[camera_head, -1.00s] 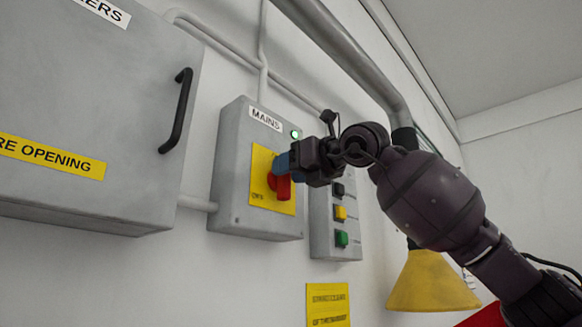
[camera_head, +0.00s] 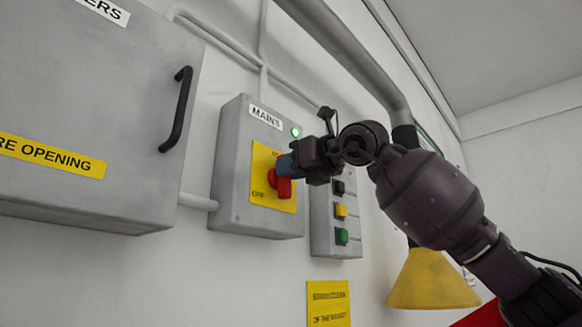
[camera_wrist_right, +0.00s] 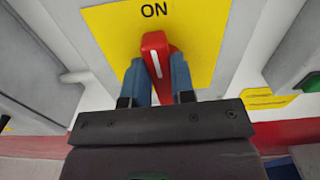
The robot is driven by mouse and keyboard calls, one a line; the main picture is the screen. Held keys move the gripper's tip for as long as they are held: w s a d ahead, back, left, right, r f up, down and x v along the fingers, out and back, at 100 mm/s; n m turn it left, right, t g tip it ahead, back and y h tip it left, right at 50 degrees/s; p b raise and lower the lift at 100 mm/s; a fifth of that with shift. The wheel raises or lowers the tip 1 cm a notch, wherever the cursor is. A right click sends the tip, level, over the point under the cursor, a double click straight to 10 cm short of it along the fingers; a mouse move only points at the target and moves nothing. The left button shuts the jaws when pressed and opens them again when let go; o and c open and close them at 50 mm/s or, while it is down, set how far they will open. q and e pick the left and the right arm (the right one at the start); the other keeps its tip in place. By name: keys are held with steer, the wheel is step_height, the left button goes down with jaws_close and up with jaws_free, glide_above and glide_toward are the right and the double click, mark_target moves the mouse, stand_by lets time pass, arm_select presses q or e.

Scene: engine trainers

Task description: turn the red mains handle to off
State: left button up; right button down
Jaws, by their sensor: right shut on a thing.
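The grey mains box (camera_head: 228,170) is on the wall, with a yellow plate (camera_head: 287,203) on its front. The red mains handle (camera_head: 280,186) sits on that plate; an OFF mark shows at its left. My right gripper (camera_head: 286,164) is at the handle. In the right wrist view, its two blue fingers stand on either side of the red handle (camera_wrist_right: 155,53), shut on it. There the handle's white line points nearly at the word ON, with a slight tilt. A green lamp (camera_head: 295,132) on the box is lit. My left gripper is not in view.
A large grey cabinet (camera_head: 80,130) with a black handle (camera_head: 178,110) is at the left. A panel with several push buttons (camera_head: 322,235) is right of the mains box, close by my right gripper. A thick grey pipe (camera_head: 345,50) runs above, and a yellow lampshade (camera_head: 432,280) hangs at the right.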

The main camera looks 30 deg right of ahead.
steer(key=shift+s+a+f+n+p, duration=0.2)
steer(key=shift+n+p, duration=0.6)
steer(key=shift+n, duration=2.1)
steer(key=shift+w+a+f+n+p, duration=0.2)
steer(key=shift+n+p, duration=0.6)
steer(key=shift+n, duration=2.1)
steer(key=shift+s+a+f+n+p, duration=0.3)
steer(key=shift+n+p, duration=0.5)
steer(key=shift+n, duration=2.1)
steer(key=c, duration=1)
jaws_free()
steer(key=shift+o, duration=0.2)
steer(key=shift+d, duration=0.1)
steer(key=b+v, duration=0.2)
steer(key=v, duration=0.8)
steer(key=shift+s+b, duration=0.35)
